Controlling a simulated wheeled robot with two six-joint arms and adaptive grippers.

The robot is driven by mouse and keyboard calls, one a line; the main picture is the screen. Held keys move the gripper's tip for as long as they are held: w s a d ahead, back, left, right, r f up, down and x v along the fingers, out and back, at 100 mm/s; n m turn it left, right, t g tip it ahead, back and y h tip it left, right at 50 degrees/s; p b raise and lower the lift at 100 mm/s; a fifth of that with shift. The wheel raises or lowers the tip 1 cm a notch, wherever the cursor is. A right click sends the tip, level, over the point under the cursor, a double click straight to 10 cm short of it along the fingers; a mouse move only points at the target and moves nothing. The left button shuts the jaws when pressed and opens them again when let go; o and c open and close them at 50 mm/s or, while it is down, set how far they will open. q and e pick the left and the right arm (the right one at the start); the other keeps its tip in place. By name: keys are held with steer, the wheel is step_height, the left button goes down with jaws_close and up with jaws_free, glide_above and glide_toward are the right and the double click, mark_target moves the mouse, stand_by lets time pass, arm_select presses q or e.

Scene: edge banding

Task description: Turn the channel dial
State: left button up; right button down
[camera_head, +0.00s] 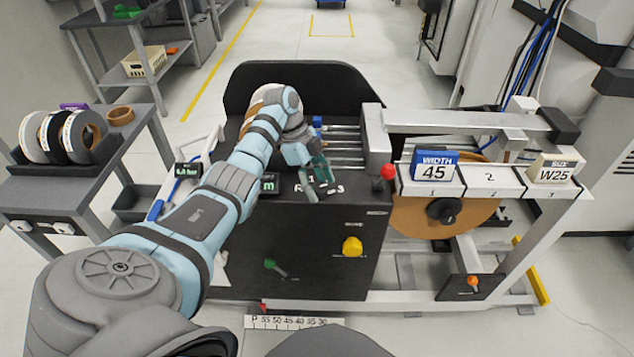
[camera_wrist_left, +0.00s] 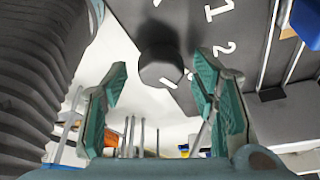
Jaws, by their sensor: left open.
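The channel dial (camera_wrist_left: 160,66) is a dark round knob on the black panel, with white numbers 1 and 2 beside it in the left wrist view. In the head view its numbered face (camera_head: 338,190) shows on the machine's top, but my gripper hides the knob. My left gripper (camera_head: 316,183) is over the dial from above. It also shows in the left wrist view (camera_wrist_left: 160,90), where its green-padded fingers are open, one on each side of the knob in the picture. I cannot tell whether they touch it. My right gripper is not in view.
A red ball-topped lever (camera_head: 388,171) stands just right of the dial. A yellow knob (camera_head: 352,246) and green lever (camera_head: 270,264) are on the black front. A blue WIDTH 45 block (camera_head: 434,166) and a W25 block (camera_head: 553,168) sit at right. A side table (camera_head: 60,205) holds tape rolls.

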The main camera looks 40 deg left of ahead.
arm_select(q)
steer(key=v, duration=0.7)
steer(key=shift+r, duration=0.25)
steer(key=shift+a, duration=0.15)
